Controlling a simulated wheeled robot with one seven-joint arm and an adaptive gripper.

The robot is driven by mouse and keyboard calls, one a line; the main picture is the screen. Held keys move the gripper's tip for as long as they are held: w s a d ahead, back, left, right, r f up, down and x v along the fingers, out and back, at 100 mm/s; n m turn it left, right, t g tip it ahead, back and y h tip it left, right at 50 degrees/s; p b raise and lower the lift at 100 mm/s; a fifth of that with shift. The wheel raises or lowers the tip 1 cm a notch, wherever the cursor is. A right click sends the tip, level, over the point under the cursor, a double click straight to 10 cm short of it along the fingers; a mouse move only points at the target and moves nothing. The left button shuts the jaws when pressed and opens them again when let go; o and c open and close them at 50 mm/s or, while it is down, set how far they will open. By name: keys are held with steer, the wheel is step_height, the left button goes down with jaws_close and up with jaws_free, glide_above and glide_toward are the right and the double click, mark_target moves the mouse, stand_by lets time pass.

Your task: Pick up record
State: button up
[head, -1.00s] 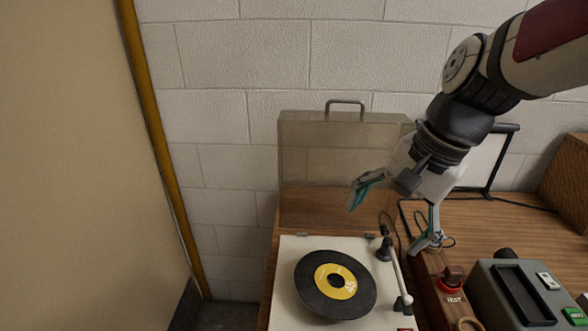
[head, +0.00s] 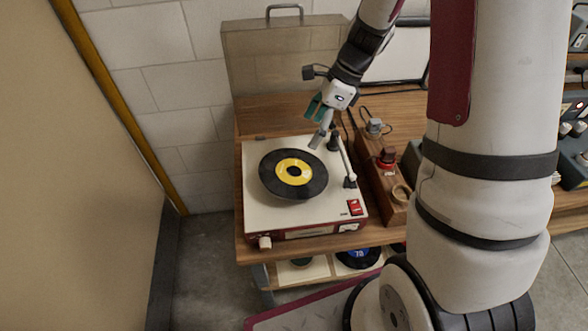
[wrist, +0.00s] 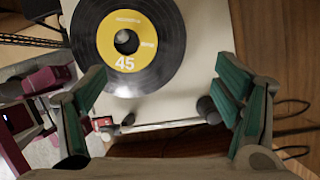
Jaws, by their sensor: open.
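The record (head: 280,188) is black with a yellow label and lies on the white-topped turntable (head: 262,213). In the wrist view the record (wrist: 160,62) shows "45" on its label, with its upper part cut off by the picture edge. My gripper (head: 318,124) is open and empty, above the back right of the turntable, close to the record's far right side. In the wrist view the fingers (wrist: 165,90) stand wide apart on either side, with the record between and beyond them. The tonearm (head: 345,162) lies at the right of the record, clear of it.
A clear lid (head: 275,60) stands upright behind the turntable. A wooden block (head: 380,180) with several small items lies to its right. A lower shelf holds more records (head: 358,257). A tan panel (head: 75,200) stands at the left, with floor between.

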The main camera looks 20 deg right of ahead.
mark_target(298, 157)
steer(key=shift+p+x, duration=0.7)
steer(key=shift+x, duration=3.55)
steer(key=shift+d+f, duration=0.1)
steer(key=shift+d, duration=0.05)
steer(key=c, duration=1.4)
steer(key=shift+o, duration=0.2)
